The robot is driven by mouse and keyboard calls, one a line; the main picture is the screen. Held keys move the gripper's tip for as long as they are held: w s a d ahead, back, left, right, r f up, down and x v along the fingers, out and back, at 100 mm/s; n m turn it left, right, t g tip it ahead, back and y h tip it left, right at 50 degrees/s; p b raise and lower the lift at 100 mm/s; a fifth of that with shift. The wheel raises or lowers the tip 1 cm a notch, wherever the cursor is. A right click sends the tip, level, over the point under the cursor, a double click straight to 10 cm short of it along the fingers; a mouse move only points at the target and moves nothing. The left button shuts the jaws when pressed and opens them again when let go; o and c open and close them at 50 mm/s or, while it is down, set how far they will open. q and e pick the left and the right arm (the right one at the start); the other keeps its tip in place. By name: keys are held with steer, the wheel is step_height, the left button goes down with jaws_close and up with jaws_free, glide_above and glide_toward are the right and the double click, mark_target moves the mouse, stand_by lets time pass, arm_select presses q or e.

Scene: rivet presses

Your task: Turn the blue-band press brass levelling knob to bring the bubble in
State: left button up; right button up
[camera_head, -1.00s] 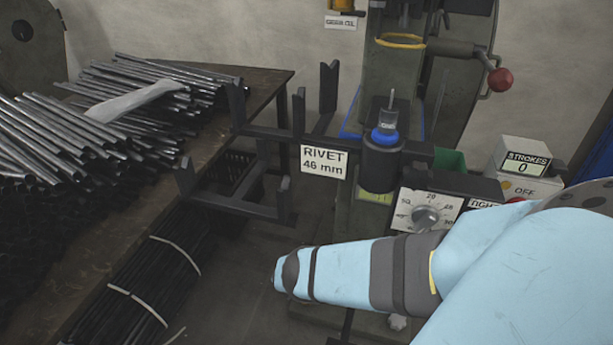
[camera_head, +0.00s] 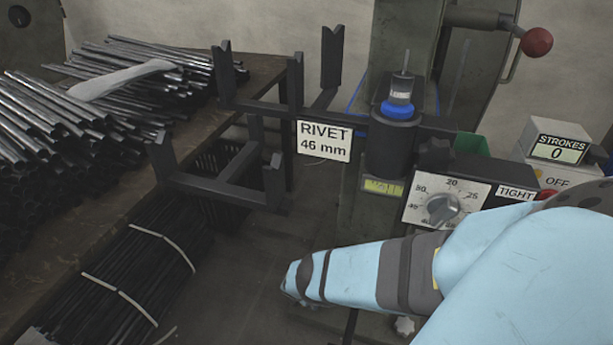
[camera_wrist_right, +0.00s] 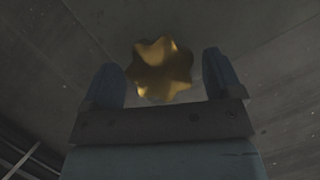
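The blue-band press (camera_head: 392,145) stands right of centre in the head view, with a blue ring (camera_head: 397,110) around its dark cylinder. The brass levelling knob (camera_wrist_right: 160,70) is lobed and shows in the right wrist view. It lies between the two fingers of my right gripper (camera_wrist_right: 163,80), with a narrow gap on each side, so the gripper is open around or just short of it. In the head view my light blue right arm reaches left, low before the press, and hides the knob. My left gripper is out of view.
A dial panel (camera_head: 440,205) and a strokes counter (camera_head: 560,148) stand right of the press. A dark rack (camera_head: 220,165) with a rivet sign (camera_head: 324,141) juts out to the left. Metal rods (camera_head: 75,135) cover the table; bundled black rods (camera_head: 125,275) lie below.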

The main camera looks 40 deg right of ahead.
steer(key=c, duration=0.8)
steer(key=shift+r+n+t+p, duration=0.1)
steer(key=shift+n+t+p, duration=0.25)
steer(key=shift+n, duration=1.05)
steer(key=shift+t, duration=0.25)
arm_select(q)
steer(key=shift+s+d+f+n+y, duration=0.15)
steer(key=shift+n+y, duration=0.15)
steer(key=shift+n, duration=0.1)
arm_select(e)
steer(key=o, duration=0.9)
steer(key=shift+o, duration=0.2)
